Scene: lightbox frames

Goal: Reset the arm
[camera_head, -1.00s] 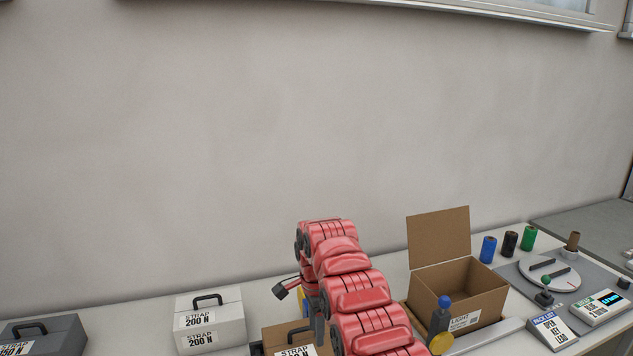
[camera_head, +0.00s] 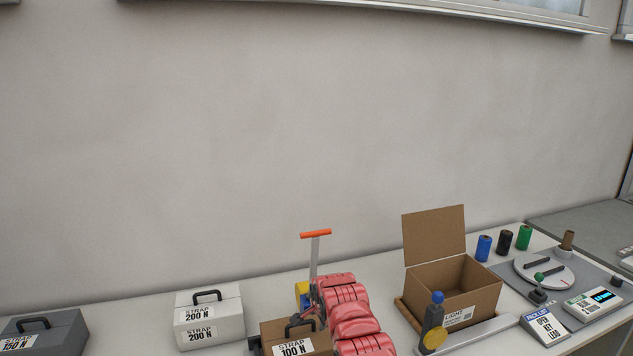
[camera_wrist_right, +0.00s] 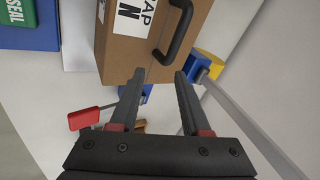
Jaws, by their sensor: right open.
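My red right arm (camera_head: 345,310) rises from the bottom middle of the head view, and its gripper is largely hidden there. In the wrist view my right gripper (camera_wrist_right: 160,88) is open, with nothing held between its fingers. A brown box marked STRAP 100 N (camera_head: 295,345) stands just left of the arm. Its black handle also shows beyond the fingertips in the wrist view (camera_wrist_right: 178,35). My left gripper is not in view.
A tool with an orange crossbar (camera_head: 315,234) stands behind the arm. An open cardboard carton (camera_head: 470,293) and a grey-blue bottle-like item (camera_head: 433,322) are to the right. A white case (camera_head: 210,317) and a grey case (camera_head: 45,335) are left.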

